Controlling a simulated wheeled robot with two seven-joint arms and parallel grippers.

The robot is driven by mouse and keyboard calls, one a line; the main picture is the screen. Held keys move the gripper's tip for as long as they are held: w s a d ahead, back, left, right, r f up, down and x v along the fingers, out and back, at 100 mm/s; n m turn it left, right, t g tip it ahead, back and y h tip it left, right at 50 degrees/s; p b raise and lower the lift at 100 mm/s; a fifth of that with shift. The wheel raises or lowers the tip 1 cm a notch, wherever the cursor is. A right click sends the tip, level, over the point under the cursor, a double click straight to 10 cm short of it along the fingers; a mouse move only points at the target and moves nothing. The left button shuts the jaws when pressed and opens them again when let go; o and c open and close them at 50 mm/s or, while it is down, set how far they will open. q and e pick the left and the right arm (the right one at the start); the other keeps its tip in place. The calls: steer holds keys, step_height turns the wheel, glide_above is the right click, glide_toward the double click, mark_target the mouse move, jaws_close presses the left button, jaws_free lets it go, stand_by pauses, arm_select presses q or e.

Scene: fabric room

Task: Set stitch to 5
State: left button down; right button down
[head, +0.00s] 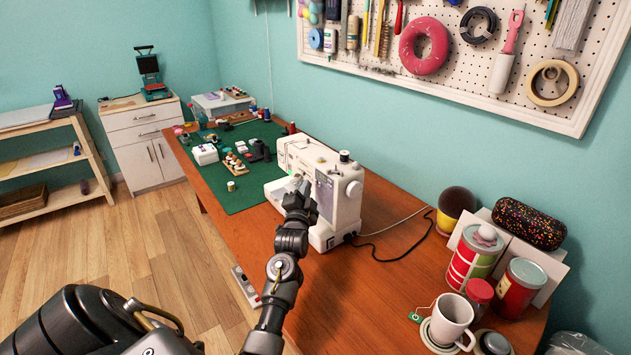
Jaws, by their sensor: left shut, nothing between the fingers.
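The white sewing machine (345,205) stands on the wooden table, with a round wheel (354,190) on its near right end and a spool pin on top. My left gripper (299,186) is shut and empty, with its fingertips at the machine's front side. I cannot tell whether the tips touch it. The gripper and wrist hide part of the machine's front. No stitch dial or number is legible. My right gripper is not in view.
A green mat (238,190) with sewing items lies beyond the machine. A black cord (395,255) runs over the table to the right. A white mug (451,320), red tins (474,255) and a patterned case (528,223) stand at the right end. Bare table lies between.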

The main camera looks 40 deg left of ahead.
arm_select(q)
steer(key=s+p, duration=0.1)
steer(key=s, duration=0.1)
steer(key=s+a+p, duration=0.1)
steer(key=s, duration=0.1)
steer(key=shift+s+a+p, duration=0.15)
steer(key=shift+s+p, duration=0.2)
steer(key=shift+s, duration=0.05)
stand_by(0.5)
